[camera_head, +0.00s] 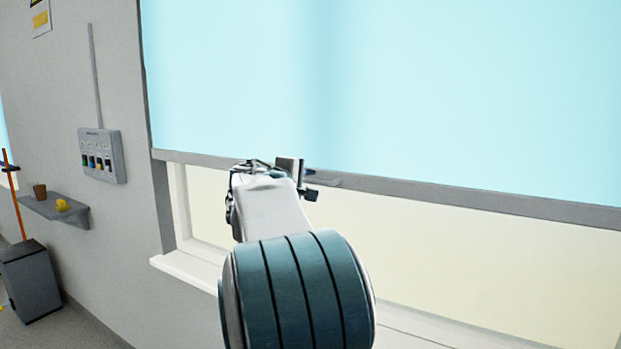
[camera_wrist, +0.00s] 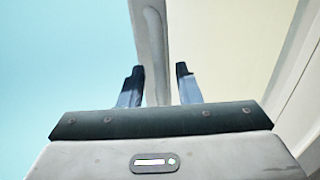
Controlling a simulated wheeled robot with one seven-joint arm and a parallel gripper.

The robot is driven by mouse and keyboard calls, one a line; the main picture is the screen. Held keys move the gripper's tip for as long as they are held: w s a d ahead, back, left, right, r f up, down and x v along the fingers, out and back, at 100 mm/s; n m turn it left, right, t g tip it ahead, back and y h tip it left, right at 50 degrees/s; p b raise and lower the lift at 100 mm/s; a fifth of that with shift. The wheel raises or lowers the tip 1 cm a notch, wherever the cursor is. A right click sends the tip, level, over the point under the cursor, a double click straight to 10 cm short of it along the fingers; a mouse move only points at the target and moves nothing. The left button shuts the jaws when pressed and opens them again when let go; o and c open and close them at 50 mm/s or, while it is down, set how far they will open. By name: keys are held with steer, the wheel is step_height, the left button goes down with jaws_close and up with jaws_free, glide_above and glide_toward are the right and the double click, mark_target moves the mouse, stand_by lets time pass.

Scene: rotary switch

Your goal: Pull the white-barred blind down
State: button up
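The light-blue blind (camera_head: 400,80) covers the upper window and fills the left of the wrist view (camera_wrist: 60,60). Its pale grey-white bottom bar (camera_head: 450,193) runs across the window. My gripper (camera_head: 284,170) is at this bar, left of the middle of the picture. In the wrist view the bar (camera_wrist: 150,35) runs between the two dark fingertips of my gripper (camera_wrist: 159,74). The fingers stand apart. The bar is close to the left finger, with a gap to the right finger. My wrist hides part of the bar in the head view.
Below the bar is the pale window opening (camera_head: 480,260) with a white sill (camera_head: 187,269). On the left wall are a switch panel (camera_head: 102,155) and a small shelf (camera_head: 55,208) with a brown cup and a yellow item. A grey bin (camera_head: 30,282) stands on the floor.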

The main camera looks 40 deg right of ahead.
steer(key=shift+x, duration=1.25)
jaws_close()
steer(key=shift+f, duration=0.1)
step_height(320, 180, down, 30)
steer(key=b, duration=3)
steer(key=shift+r, duration=0.25)
steer(key=shift+f, duration=0.1)
jaws_free()
steer(key=shift+a, duration=0.1)
